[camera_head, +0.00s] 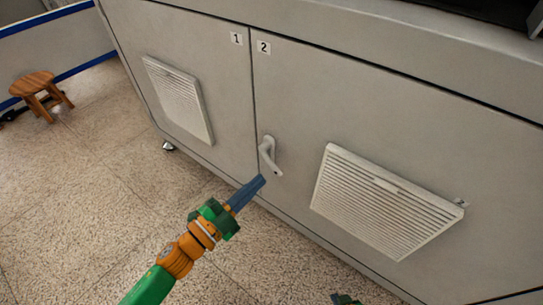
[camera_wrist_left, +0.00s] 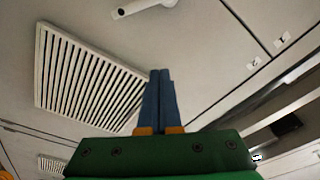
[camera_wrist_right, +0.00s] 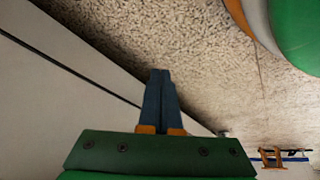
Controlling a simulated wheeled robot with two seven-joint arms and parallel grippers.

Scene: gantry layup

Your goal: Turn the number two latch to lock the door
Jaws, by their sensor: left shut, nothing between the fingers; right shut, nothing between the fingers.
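The latch, a light grey lever handle (camera_head: 268,155), sits on the number two door (camera_head: 310,110) beside the seam with the number one door (camera_head: 190,45). Its lever hangs down, slanting slightly right. Part of it shows at the top edge in the left wrist view (camera_wrist_left: 145,7). My left gripper (camera_head: 261,181) is shut and empty, its blue fingertips just below and left of the lever's lower end in the picture; I cannot tell whether they touch. My right gripper (camera_wrist_right: 160,76) is shut and empty, with speckled floor and the grey cabinet side behind it.
A number 2 label (camera_head: 264,47) and a number 1 label (camera_head: 236,39) mark the doors. White louvred vents (camera_head: 382,203) are on both doors. A wooden stool (camera_head: 41,92) stands at the far left.

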